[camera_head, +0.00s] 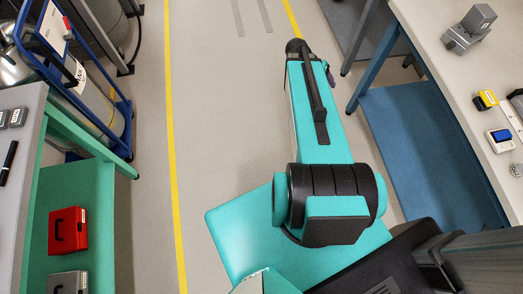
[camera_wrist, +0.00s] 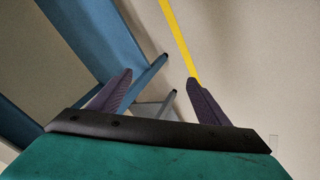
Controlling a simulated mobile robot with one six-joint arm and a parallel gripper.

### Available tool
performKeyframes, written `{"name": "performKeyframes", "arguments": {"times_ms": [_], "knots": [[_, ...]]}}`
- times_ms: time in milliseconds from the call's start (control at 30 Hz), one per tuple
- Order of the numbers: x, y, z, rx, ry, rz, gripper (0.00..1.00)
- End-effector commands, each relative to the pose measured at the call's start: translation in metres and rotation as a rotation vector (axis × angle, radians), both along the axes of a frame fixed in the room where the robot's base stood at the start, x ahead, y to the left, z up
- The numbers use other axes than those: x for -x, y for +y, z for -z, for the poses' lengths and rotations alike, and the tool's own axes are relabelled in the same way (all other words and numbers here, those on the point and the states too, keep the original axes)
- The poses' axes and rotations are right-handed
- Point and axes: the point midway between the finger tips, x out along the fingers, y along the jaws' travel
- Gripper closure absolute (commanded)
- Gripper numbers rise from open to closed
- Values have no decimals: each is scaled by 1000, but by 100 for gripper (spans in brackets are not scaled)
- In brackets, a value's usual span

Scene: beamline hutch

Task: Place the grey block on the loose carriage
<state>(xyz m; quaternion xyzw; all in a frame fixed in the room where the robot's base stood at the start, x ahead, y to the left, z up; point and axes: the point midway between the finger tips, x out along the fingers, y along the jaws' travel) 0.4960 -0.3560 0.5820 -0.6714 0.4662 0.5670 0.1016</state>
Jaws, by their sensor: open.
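On the right-hand bench in the head view, a grey block-shaped piece (camera_head: 479,18) with a small dark mark sits against or on a lower grey stepped piece (camera_head: 460,39). I cannot tell whether this pair includes the grey block or the loose carriage of the task. My gripper (camera_wrist: 157,86) shows in the wrist view with its two purple fingers apart and nothing between them. It points toward the floor and blue bench framing, away from the bench-top objects.
The right bench (camera_head: 420,22) also holds a yellow tape measure (camera_head: 485,100) and a blue-topped box (camera_head: 500,136). At left are a blue trolley (camera_head: 75,80) with a gas cylinder and a green bench holding a red case (camera_head: 68,230). Floor between them is clear.

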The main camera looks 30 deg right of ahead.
Motion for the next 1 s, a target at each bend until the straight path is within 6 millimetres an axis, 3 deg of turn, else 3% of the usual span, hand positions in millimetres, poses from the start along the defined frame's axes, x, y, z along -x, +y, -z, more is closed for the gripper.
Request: {"name": "performKeyframes", "arguments": {"times_ms": [33,267,600,800,1000], "knots": [[3,24,17,-40,34,-41,30],[26,122,83,-221,179,-220,30],[97,255,154,-482,394,-476,30],[151,318,181,-626,511,-610,30],[186,350,193,-714,577,-687,30]]}}
